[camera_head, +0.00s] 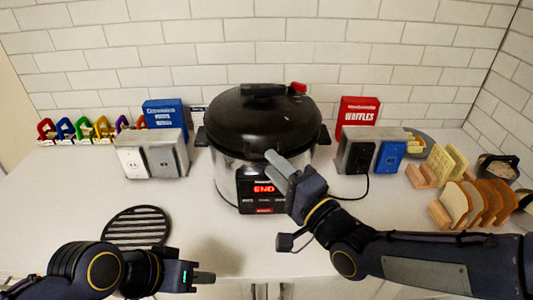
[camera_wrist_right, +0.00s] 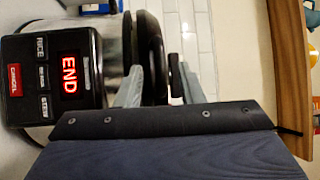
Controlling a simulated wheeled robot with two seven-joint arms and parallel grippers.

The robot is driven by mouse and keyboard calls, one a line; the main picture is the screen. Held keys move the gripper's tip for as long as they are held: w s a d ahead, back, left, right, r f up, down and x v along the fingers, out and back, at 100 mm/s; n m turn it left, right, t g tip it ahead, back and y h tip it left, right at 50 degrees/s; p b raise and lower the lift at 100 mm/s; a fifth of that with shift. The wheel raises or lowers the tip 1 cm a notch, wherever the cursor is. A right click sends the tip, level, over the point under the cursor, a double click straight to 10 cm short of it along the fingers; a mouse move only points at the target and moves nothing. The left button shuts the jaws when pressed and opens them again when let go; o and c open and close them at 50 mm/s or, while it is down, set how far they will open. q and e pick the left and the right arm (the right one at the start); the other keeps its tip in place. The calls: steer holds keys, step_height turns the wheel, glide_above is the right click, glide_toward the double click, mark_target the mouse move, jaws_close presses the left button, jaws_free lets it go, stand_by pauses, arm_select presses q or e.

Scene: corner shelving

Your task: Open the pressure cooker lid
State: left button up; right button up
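The pressure cooker (camera_head: 228,172) stands upright against the back wall, with a silver body and a red "END" display (camera_wrist_right: 68,74). Its domed black lid (camera_head: 262,118) is on and looks closed, with a black handle (camera_head: 263,90) on top. My right gripper (camera_head: 278,165) is in front of the cooker, just below the lid rim and above the display panel. In the right wrist view its two fingers (camera_wrist_right: 160,85) are apart, with the black lid edge seen between them; contact cannot be told. My left gripper (camera_head: 205,277) is low at the counter's front edge, away from the cooker; its finger gap is hidden.
A round black trivet (camera_head: 137,227) lies at front left. Outlet boxes (camera_head: 150,155) and a blue box (camera_head: 165,113) stand left of the cooker. A red waffles box (camera_head: 358,112), outlet boxes (camera_head: 355,153) and bread slices (camera_head: 475,204) stand right.

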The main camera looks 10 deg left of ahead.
mark_target(262, 154)
steer(key=p+x, duration=0.1)
steer(key=x, duration=0.4)
steer(key=shift+d, duration=0.1)
jaws_close()
